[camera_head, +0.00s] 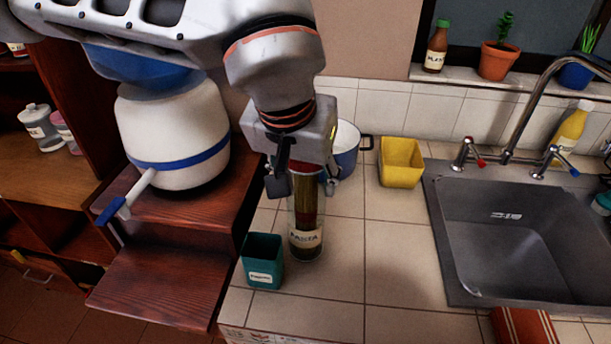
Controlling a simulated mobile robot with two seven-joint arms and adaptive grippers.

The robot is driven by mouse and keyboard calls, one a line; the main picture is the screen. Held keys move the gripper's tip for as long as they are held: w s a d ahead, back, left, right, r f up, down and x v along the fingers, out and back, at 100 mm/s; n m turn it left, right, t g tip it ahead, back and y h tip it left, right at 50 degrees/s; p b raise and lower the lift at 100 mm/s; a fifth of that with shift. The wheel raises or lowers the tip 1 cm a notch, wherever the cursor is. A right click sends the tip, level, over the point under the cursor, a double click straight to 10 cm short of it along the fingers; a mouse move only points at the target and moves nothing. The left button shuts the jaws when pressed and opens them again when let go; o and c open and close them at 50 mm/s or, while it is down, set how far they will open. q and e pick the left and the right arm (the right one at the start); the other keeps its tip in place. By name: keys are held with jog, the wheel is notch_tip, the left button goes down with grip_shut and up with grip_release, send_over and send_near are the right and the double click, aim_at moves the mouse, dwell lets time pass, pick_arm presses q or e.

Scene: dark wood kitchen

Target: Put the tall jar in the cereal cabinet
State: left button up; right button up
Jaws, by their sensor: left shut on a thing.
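The tall jar (306,238), a clear cylinder labelled PASTA with dark contents, is upright at the tiled counter, near its left end. My left gripper (303,178) comes down from above and is shut around the jar's upper part, hiding its top. I cannot tell whether the jar's base touches the tiles. An open dark wood cabinet (40,165) stands at the far left; its lettering is not visible, so I cannot tell whether it is the cereal cabinet. My right gripper is not in view.
A teal box (263,262) stands close left of the jar. A blue-and-white pot (346,150) and yellow container (401,163) stand behind. Wooden steps (165,285) carry a white pot (175,130) between counter and cabinet.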

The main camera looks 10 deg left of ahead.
pick_arm(q)
jog(key=shift+f, duration=0.1)
jog(key=o, duration=1.6)
